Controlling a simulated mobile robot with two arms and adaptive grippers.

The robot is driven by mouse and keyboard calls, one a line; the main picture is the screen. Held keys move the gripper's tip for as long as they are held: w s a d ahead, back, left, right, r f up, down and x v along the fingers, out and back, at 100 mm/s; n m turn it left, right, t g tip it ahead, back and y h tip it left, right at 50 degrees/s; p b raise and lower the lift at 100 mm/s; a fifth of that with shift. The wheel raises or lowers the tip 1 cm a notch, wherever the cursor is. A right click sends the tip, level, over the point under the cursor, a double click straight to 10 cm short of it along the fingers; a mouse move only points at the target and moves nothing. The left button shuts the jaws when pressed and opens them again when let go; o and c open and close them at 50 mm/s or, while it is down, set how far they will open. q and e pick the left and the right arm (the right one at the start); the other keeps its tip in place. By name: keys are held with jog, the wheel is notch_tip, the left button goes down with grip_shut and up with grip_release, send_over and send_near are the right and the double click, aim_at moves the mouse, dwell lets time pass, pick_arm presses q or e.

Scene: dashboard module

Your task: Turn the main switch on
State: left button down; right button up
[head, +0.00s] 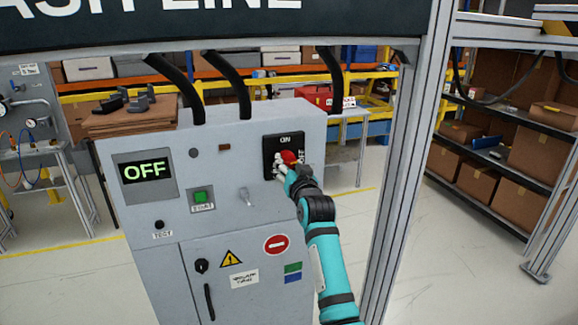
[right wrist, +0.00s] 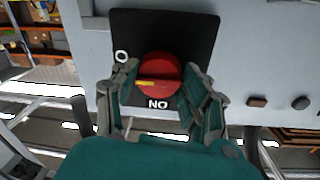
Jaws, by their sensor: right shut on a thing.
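The main switch is a red round knob (head: 289,156) on a black plate (head: 271,144) marked "ON" at its top, high on the right of the grey cabinet's front. The knob also shows in the right wrist view (right wrist: 160,72), with a yellow mark on it and white lettering around it. My right gripper (head: 284,162) is shut on the knob, one finger on each side of it; in the head view it hides part of the knob and plate. The display (head: 146,171) on the cabinet reads "OFF" in green. My left gripper is not in view.
A metal post (head: 402,160) stands close to the right of my right arm. Shelves with boxes (head: 476,188) stand beyond it.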

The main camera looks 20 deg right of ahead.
jog(key=n, duration=0.4)
jog(key=shift+d+p, duration=0.1)
jog(key=shift+p, duration=0.25)
jog(key=n, duration=0.5)
jog(key=shift+t+p, duration=0.3)
jog(key=shift+p, duration=0.1)
jog(key=n+y+p, duration=0.1)
jog(key=n, duration=0.3)
jog(key=shift+d+n, duration=0.1)
jog(key=shift+n, duration=0.3)
jog(key=n+p, duration=0.1)
jog(key=n, duration=0.3)
jog(key=shift+f+n, duration=0.1)
jog(key=shift+n, duration=0.3)
jog(key=o, duration=1.2)
jog(key=shift+c, duration=0.2)
